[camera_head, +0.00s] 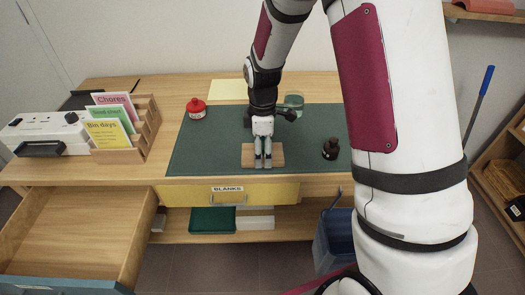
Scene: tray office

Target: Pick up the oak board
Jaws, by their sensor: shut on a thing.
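The oak board (248,157) is a small flat light-brown wooden piece near the front edge of the dark green desk mat (203,146). My gripper (263,163) points down over the middle of the board and is shut on it. The fingers cover the board's centre, and its two ends show on either side. I cannot tell whether the board touches the mat or is slightly above it.
A card rack (148,128) and white machine (45,130) are at left. An open empty drawer (75,235) juts out below; the drawer marked BLANKS (270,193) is beside it.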

